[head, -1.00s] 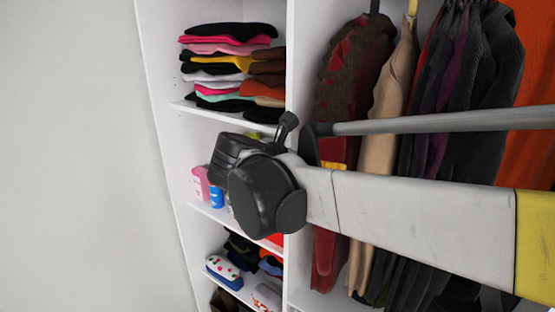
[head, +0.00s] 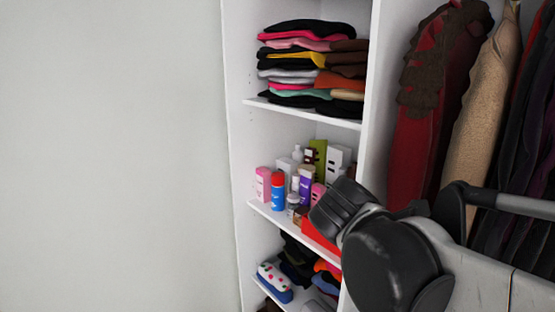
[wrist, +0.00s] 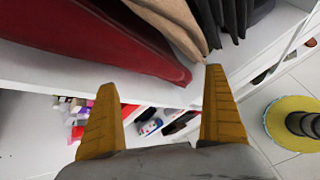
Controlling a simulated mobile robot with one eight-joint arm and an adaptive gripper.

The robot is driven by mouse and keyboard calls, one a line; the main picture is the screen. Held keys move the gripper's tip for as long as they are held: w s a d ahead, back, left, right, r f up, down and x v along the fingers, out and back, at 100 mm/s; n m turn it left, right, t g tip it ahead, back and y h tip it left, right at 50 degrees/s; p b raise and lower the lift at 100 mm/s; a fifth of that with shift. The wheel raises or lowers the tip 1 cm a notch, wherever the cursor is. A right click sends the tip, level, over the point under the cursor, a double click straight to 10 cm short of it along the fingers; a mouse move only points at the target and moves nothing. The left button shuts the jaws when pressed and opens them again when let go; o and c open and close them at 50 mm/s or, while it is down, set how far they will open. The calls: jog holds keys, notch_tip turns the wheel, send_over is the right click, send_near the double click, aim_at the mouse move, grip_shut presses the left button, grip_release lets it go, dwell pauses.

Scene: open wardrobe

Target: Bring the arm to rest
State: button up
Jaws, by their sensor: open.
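My gripper (wrist: 160,110) shows in the wrist view with its two yellow fingers spread wide apart. Nothing is between the fingertips; the wardrobe's white board and small items on a lower shelf show beyond them. In the head view my arm reaches in from the lower right, its dark wrist joint in front of the wardrobe's divider and lower shelves. The gripper's fingers are hidden in the head view.
The open white wardrobe (head: 376,95) has folded clothes (head: 310,60) on top, bottles and boxes (head: 290,185) on the middle shelf, and a spotted pouch (head: 274,278) below. Coats (head: 440,90) hang at right. A plain wall (head: 110,150) is at left.

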jog(key=s+a+f+m+y+b, duration=0.1)
jog(key=s+f+m+b, duration=0.3)
jog(key=f, duration=0.9)
jog(key=s+a+f+m+y+b, duration=0.2)
jog(key=s+f+m+y+b, duration=0.2)
jog(key=f+m+b, duration=0.4)
jog(key=s+a+f+m+y+b, duration=0.2)
jog(key=f+m+b, duration=0.5)
jog(key=f+b, duration=0.6)
notch_tip(320, 180, down, 6)
jog(key=shift+s+a+f+t+y, duration=0.1)
jog(key=shift+s+a+t+y, duration=0.2)
jog(key=shift+s, duration=0.6)
